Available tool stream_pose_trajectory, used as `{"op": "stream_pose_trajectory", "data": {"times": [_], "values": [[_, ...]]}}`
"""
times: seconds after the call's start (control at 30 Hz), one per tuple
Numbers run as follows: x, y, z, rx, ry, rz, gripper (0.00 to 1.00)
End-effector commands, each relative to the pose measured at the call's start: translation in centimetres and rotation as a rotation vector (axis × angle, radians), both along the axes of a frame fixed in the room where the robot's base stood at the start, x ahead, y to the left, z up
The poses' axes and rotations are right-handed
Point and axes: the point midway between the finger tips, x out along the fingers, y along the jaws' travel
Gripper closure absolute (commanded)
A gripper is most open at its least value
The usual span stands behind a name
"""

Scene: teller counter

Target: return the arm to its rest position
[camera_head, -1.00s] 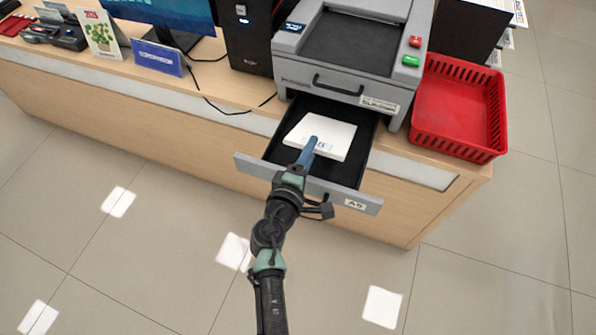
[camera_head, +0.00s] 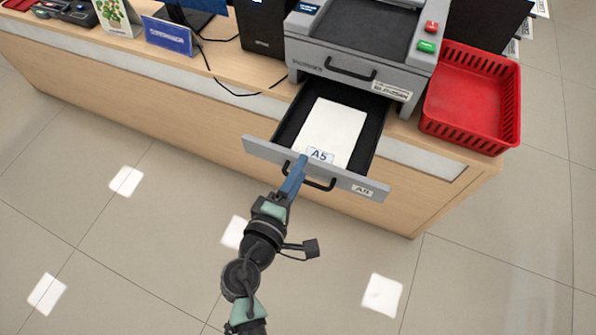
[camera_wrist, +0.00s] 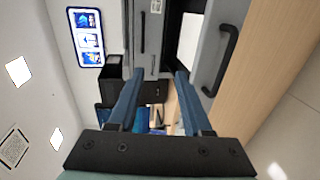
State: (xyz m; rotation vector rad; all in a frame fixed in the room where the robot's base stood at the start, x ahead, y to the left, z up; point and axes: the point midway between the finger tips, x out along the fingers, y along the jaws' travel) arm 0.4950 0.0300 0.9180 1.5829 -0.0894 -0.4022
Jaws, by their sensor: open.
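My gripper (camera_head: 298,172) is at the front of the open drawer in the head view, over or just before its front panel. In the wrist view my gripper (camera_wrist: 156,80) shows two blue fingers spread apart with nothing between them. The drawer (camera_head: 262,148) is labelled A5 and pulled out from under the grey machine. A white stack of paper (camera_head: 334,125) with an A5 label lies in it. The drawer's black handle (camera_head: 322,184) is close to my fingers; I cannot tell whether they touch. The handle also shows in the wrist view (camera_wrist: 228,58).
The grey machine (camera_head: 365,30) stands on the wooden counter (camera_head: 130,95). A red basket (camera_head: 470,100) sits at its right. A black computer tower (camera_head: 262,28), a blue sign (camera_head: 168,36) and a calendar (camera_head: 117,15) stand to the left. The floor in front is clear.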

Motion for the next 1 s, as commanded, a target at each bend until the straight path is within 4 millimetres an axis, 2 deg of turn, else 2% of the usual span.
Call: {"op": "stream_pose_trajectory", "data": {"times": [0.43,0.5,0.57,0.67,0.77,0.8,0.87,0.9,0.97,1.0], "values": [[0.1,0.0,0.1,0.002,-0.002,-0.001,0.51],[0.6,0.0,0.9,0.03,-0.017,-0.007,0.51],[1.6,0.0,2.6,0.087,-0.05,-0.019,0.51],[4.1,-0.1,7.6,0.251,-0.143,-0.041,0.51],[6.6,-0.5,14.7,0.469,-0.274,-0.043,0.51],[7.4,-0.7,17.7,0.556,-0.329,-0.035,0.51],[8.1,-1.0,22.3,0.68,-0.411,-0.013,0.51],[8.4,-1.3,25.4,0.759,-0.465,0.008,0.51],[8.5,-1.7,30.0,0.869,-0.545,0.048,0.51],[8.2,-2.0,33.1,0.938,-0.598,0.081,0.51]]}}
